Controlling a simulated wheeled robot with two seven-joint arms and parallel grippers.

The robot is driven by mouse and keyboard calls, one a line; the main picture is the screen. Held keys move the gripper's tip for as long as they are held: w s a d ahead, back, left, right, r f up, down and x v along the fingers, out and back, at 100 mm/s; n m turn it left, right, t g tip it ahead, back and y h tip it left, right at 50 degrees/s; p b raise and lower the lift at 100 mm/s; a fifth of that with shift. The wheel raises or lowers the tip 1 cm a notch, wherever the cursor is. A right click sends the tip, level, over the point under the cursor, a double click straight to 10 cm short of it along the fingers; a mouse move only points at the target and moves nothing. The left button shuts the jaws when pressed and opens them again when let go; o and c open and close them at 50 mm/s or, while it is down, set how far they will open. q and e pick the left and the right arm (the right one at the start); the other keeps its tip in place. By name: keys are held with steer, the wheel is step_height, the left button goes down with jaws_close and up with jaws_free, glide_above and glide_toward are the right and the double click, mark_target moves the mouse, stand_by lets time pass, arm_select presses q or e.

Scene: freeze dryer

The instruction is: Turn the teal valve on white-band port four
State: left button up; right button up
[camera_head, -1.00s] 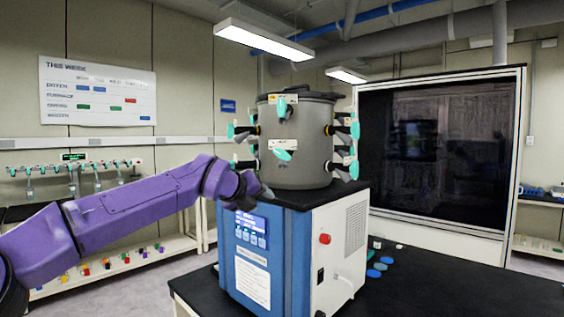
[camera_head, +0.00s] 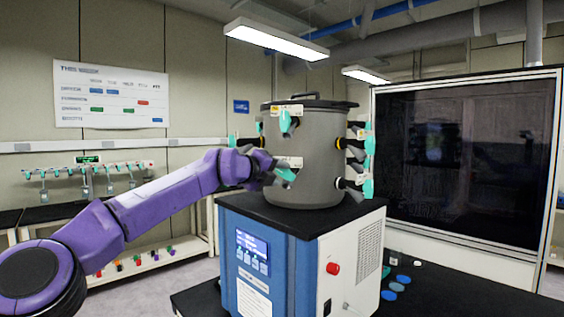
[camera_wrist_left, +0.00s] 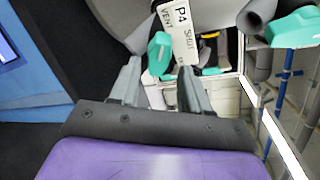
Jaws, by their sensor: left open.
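The teal valve of port four (camera_wrist_left: 158,52) shows in the left wrist view beside a white label (camera_wrist_left: 183,32) reading P4, SHUT and VENT. In the head view this teal valve (camera_head: 286,174) is low on the front of the grey drum (camera_head: 322,150). My left gripper (camera_wrist_left: 162,72) is open, with its two fingers pointing at the valve, which lies just beyond and between the tips. In the head view the left gripper (camera_head: 270,168) is close beside the valve and partly covers its port. I cannot tell whether they touch. My right gripper is not in view.
Another teal valve (camera_head: 287,122) is directly above on the drum, and several more line its right side. The drum stands on a blue and white cabinet (camera_head: 270,262) with a red knob (camera_head: 333,268). Another teal valve (camera_wrist_left: 293,27) is at right in the wrist view.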

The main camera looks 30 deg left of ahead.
mark_target(285, 174)
arm_select(q)
steer(key=x, duration=0.3)
steer(key=shift+w+f+p, duration=0.1)
steer(key=shift+p, duration=0.25)
steer(key=shift+s, duration=0.5)
steer(key=shift+w, duration=0.15)
jaws_close()
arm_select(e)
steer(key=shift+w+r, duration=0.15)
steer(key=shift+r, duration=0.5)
